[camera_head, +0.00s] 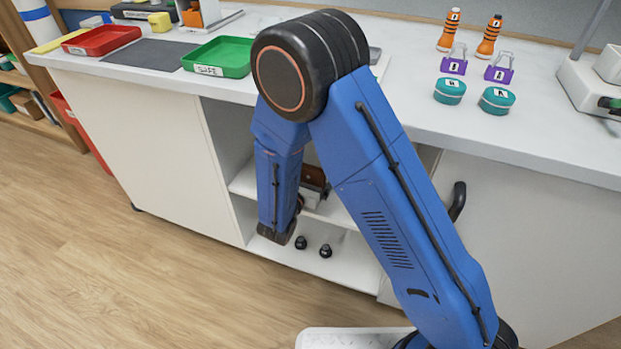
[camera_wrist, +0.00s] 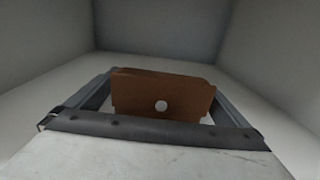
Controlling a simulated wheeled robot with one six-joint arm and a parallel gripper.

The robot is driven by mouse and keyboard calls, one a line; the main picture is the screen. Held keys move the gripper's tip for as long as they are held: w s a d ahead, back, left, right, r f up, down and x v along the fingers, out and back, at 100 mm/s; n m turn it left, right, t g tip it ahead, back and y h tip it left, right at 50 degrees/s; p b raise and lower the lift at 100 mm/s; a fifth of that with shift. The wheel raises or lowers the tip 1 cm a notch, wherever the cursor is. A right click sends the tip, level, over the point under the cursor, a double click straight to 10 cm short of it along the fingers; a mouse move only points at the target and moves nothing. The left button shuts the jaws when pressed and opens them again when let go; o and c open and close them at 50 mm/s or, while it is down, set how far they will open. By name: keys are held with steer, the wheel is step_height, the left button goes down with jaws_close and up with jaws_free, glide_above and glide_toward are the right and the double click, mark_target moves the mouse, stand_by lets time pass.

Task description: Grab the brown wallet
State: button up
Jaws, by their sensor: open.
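The brown wallet (camera_wrist: 160,95) stands upright in the middle of the wrist view, with a round white spot low on its face. My gripper (camera_wrist: 163,84) is open, with one grey finger at the wallet's left side and one at its right. Whether either finger touches it I cannot tell. In the head view the wallet (camera_head: 314,172) is a small brown patch inside the open cabinet bay, on the upper shelf. My gripper (camera_head: 315,192) is beside it there, partly hidden by my blue arm.
The bay's pale walls and back close in around the gripper. A cabinet door with a black handle (camera_head: 457,201) is at the right. The countertop (camera_head: 545,140) above holds trays, bottles and containers.

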steer(key=c, duration=1.2)
steer(key=shift+r, duration=0.1)
